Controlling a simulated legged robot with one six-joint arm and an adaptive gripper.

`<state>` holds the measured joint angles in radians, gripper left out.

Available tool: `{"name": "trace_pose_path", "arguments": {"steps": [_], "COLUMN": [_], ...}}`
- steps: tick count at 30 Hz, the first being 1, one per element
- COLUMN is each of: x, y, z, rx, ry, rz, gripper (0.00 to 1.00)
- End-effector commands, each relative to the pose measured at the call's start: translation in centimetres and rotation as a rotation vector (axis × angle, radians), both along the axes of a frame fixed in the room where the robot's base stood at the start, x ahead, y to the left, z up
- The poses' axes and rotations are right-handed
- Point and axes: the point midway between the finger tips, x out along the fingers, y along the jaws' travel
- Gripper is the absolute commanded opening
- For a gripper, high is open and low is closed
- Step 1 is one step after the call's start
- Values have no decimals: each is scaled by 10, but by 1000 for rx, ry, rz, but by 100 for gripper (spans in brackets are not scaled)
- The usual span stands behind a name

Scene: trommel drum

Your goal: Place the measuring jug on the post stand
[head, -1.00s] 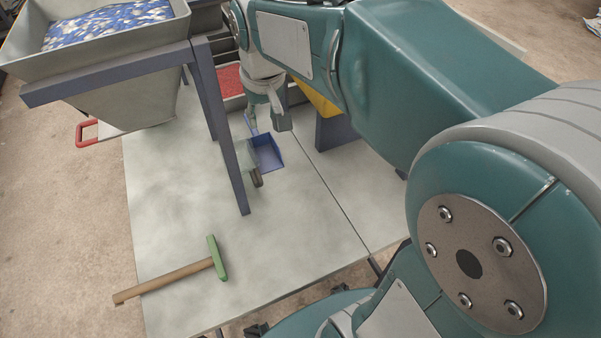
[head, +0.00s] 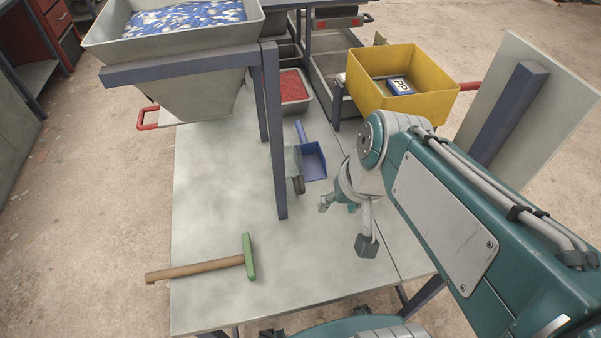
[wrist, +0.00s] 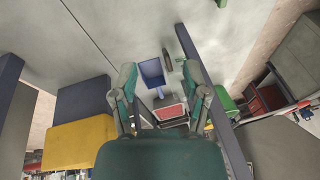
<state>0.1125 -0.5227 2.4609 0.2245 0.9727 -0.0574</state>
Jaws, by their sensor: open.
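My gripper (head: 346,225) is open and empty above the pale table (head: 220,215), near its front right part. In the wrist view my gripper (wrist: 158,75) has its two fingers spread, with the blue scoop (wrist: 152,72) seen between them, beyond the tips. I cannot make out a measuring jug or a post stand for certain in either view. Parts of the table behind the hopper leg and under my arm are hidden.
A hopper (head: 180,75) with blue and white flakes stands back left, its dark leg (head: 276,150) on the table. A panel with a dark post (head: 510,110) stands right.

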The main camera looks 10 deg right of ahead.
Motion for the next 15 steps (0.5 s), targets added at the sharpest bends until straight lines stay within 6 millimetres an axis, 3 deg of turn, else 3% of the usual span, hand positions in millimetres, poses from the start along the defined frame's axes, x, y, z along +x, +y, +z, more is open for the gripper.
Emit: {"name": "trace_pose_path", "arguments": {"steps": [15], "x": [59], "y": [-2], "z": [-77], "rx": [627], "ry": [409], "rz": [-367], "gripper": [60]}}
